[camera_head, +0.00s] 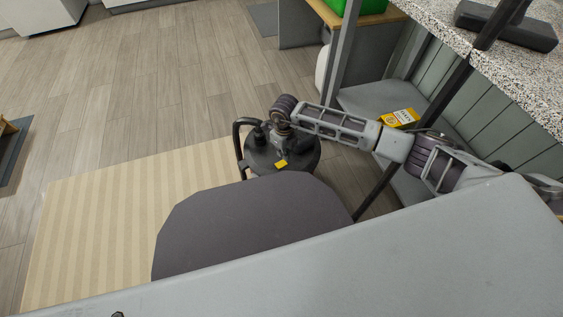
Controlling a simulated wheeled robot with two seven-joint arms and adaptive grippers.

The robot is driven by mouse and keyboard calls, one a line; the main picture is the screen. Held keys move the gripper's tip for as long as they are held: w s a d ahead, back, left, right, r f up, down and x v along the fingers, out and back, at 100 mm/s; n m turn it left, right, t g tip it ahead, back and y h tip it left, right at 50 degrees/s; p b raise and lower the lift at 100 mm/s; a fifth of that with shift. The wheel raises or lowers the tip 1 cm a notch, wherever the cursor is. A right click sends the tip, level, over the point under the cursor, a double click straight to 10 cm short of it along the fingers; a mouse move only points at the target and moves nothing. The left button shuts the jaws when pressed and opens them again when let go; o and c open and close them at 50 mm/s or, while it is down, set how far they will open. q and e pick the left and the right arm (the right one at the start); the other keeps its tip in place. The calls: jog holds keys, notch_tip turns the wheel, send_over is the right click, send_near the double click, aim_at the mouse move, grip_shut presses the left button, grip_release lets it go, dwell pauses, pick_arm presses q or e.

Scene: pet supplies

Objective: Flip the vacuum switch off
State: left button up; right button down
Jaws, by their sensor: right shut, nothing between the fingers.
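The vacuum (298,158) is a dark, round canister with a black hose or handle at its left and a small yellow label on top. It stands on the floor at the centre of the head view. My right arm reaches in from the right. My right gripper (274,131) points down at the top of the vacuum and is shut with nothing held. It is small and dark against the vacuum, so I cannot tell whether it touches. The switch cannot be made out; the gripper may cover it. My left gripper is out of view.
A striped beige mat (110,210) lies at the left of the vacuum. A speckled counter (535,75) stands at the right, above a low grey shelf with a yellow sign (401,117). A dark post rises beside my right arm. The wooden floor (150,95) beyond is clear.

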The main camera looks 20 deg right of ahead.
jog(key=shift+r+p, duration=0.9)
jog(key=shift+r, duration=0.4)
